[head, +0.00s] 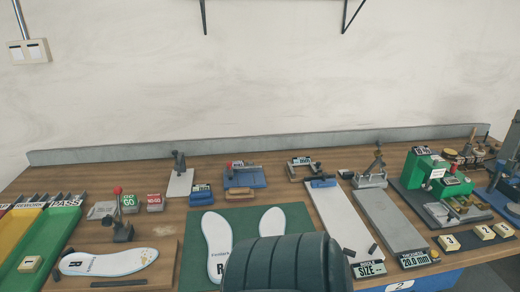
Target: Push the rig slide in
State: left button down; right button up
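A green rig (418,174) stands on a dark base at the right of the bench. A grey metal slide-like part (440,213) lies at its front, low on the base. The rig is small in view, and I cannot tell how far in the slide is. Neither of my grippers shows in the head view.
A dark ribbed form (285,266) fills the bottom middle and hides part of the green mat (243,220) with white insoles. Grey plates (390,222) lie left of the rig. Numbered yellow blocks (449,242) sit before it. Coloured trays (50,235) stand at left.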

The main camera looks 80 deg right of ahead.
aim_at(439, 212)
jog(key=z, duration=3.9)
